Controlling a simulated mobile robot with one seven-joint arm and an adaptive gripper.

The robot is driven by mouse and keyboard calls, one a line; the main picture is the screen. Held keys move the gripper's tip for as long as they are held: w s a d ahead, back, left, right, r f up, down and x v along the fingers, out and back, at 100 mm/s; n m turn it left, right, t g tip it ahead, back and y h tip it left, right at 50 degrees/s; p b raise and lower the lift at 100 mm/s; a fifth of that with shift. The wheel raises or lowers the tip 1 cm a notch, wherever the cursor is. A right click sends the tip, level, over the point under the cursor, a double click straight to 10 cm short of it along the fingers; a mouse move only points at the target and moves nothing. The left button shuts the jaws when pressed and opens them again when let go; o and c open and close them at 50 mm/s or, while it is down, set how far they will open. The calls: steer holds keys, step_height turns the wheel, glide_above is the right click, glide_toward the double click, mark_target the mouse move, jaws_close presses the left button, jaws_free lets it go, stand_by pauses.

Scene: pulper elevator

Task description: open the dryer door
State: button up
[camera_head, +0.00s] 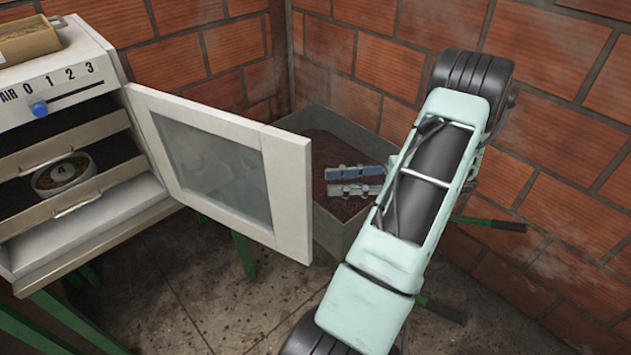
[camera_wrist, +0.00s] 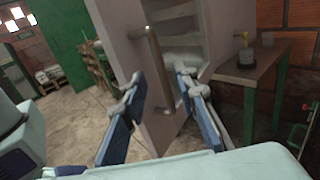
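The dryer (camera_head: 40,128) stands at the left of the head view. Its white door (camera_head: 292,190) with a glass window is swung open, so the interior shows. In the wrist view the door's outer face (camera_wrist: 118,30) carries a long bar handle (camera_wrist: 158,62). My gripper (camera_head: 330,181) is beyond the door's free edge in the head view, its fingers apart. In the wrist view my gripper (camera_wrist: 160,74) is open, with the handle appearing between the fingers. I see no finger closed on it; the depth between them is hard to tell.
Inside the dryer are pull-out trays (camera_head: 60,150), one with a round dish (camera_head: 64,174). A dark-filled grey bin (camera_head: 328,236) stands on the floor under my gripper. Brick walls (camera_head: 555,120) close in behind and right. The wrist view shows a side table (camera_wrist: 262,70).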

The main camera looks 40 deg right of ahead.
steer(key=shift+v, duration=2.2)
